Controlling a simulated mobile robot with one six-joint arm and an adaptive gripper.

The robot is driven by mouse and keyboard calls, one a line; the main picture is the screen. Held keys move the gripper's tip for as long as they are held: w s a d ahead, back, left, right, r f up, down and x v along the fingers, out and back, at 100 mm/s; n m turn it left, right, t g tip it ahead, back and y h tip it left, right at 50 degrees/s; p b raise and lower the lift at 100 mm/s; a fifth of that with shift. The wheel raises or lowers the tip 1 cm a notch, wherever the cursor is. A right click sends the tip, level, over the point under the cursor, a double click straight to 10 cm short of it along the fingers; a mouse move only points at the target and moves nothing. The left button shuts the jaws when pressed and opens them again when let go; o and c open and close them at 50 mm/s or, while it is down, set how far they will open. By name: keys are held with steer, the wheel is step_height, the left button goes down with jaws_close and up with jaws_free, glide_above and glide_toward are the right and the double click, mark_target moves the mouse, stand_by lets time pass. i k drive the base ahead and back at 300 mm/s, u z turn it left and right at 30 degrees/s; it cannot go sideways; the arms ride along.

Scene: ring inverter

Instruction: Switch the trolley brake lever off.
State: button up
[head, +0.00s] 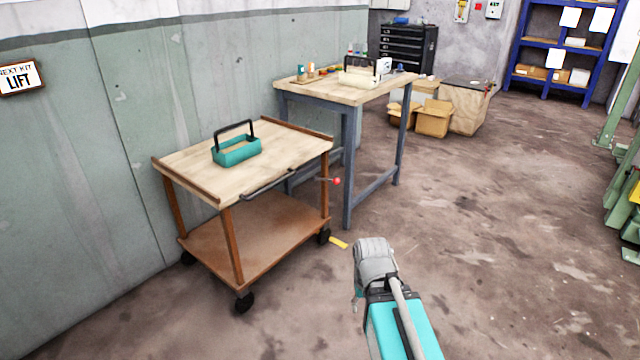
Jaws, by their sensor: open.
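The wooden trolley (205,249) stands against the green wall, left of centre in the head view. Its brake lever is a short dark rod with a red knob (337,181) at the trolley's right front post. The rod points roughly level to the right, away from the trolley. Part of my arm shows at the bottom, right of and nearer than the trolley, well apart from the lever. I cannot make out my gripper's fingers in this view.
A teal tote (237,151) with a black handle sits on the trolley top. A dark push handle (268,185) runs along its front edge. A workbench (347,92) stands close behind the lever. A yellow floor mark (338,243) lies by the right wheel. The floor in front is clear.

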mark_target(335, 181)
steer(key=u, duration=0.1)
steer(key=i, duration=1)
steer(key=z, duration=0.05)
